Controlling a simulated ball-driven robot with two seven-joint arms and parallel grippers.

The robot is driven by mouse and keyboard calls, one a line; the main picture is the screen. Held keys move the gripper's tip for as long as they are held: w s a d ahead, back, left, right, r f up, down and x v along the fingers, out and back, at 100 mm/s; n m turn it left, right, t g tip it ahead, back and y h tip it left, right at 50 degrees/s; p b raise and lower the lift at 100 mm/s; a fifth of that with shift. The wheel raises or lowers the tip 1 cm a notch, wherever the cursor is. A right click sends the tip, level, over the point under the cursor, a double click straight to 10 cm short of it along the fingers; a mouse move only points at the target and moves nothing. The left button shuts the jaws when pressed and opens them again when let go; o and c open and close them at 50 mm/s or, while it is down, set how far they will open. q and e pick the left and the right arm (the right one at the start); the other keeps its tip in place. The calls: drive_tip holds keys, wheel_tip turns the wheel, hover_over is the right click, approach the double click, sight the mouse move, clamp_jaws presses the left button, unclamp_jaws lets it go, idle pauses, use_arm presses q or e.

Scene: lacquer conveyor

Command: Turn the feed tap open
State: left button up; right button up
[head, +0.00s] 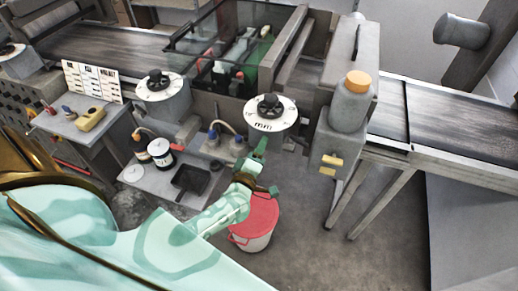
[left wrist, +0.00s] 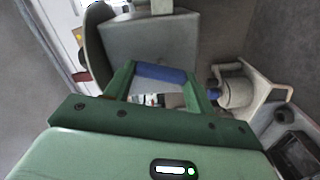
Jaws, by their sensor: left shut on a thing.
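My left gripper (head: 261,150) reaches in below the right-hand white dial with a black knob (head: 270,112). In the left wrist view its two green fingers (left wrist: 160,74) stand on either side of a blue bar (left wrist: 160,72), which looks like the feed tap's handle, and are shut on it. The bar lies crosswise, close to a grey block-shaped housing (left wrist: 150,40). In the head view the blue bar is hidden behind the fingers and below the dial. My right gripper is not in view.
A bucket with a red lid (head: 262,212) stands on the floor below the gripper. A grey shelf (head: 150,180) with a white pot (head: 160,152), a black tray (head: 190,181) and bottles lies to the left.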

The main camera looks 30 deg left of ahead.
use_arm(q)
drive_tip(key=shift+f+n, duration=0.1)
drive_tip(key=shift+n, duration=1.7)
drive_tip(key=o, duration=1)
drive_tip(key=v, duration=1.6)
drive_tip(key=shift+s+d, duration=0.15)
drive_tip(key=shift+s, duration=0.05)
